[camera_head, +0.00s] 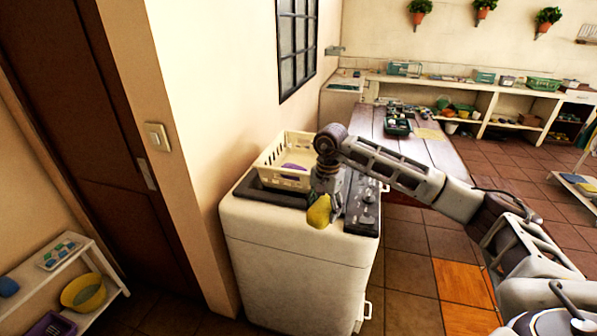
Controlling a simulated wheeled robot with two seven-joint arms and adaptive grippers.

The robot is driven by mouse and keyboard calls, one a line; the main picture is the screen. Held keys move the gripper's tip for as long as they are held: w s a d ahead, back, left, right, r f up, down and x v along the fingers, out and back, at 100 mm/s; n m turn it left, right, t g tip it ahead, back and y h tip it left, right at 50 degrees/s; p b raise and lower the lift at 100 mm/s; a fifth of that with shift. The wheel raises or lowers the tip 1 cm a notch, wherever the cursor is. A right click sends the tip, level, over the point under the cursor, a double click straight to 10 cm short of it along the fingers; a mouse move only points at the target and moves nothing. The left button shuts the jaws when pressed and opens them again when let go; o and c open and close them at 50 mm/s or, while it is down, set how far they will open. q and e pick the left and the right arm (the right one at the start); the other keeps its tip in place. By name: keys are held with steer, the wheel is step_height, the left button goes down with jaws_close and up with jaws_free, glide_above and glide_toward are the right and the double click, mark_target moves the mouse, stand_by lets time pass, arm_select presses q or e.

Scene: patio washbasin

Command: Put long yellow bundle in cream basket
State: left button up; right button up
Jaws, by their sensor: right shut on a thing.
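The cream basket (268,160) sits on top of a white washing machine (290,250), against the wall. Something small and purple (294,167) shows in the basket. My right arm comes in from the right, and its gripper (321,196) points down over the machine's top, just right of and in front of the basket. It is shut on the long yellow bundle (319,213), which hangs below the fingers near the machine's front edge, outside the basket. The fingers are small and partly hidden by the bundle. My left gripper is not in view.
The machine's dark control panel (364,205) lies right of the gripper. A wooden table (440,152) with a green crate (397,127) stands behind. A low shelf (103,302) with a yellow bowl (83,293) is at lower left.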

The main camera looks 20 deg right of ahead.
steer(key=d+r+m, duration=0.2)
steer(key=d+m, duration=0.1)
steer(key=shift+s+d+r+m, duration=0.1)
steer(key=shift+d+r+m, duration=0.05)
steer(key=shift+r+m, duration=0.2)
steer(key=s+d+r+m, duration=0.2)
steer(key=d+r+m, duration=0.6)
steer(key=m, duration=0.1)
steer(key=shift+s+d+m+b, duration=0.2)
steer(key=shift+d+m+b, duration=0.1)
steer(key=shift+d+m, duration=0.1)
steer(key=shift+s+d+r+m, duration=0.15)
steer(key=shift+d+r+m, duration=0.2)
steer(key=shift+r, duration=0.1)
steer(key=shift+r, duration=0.1)
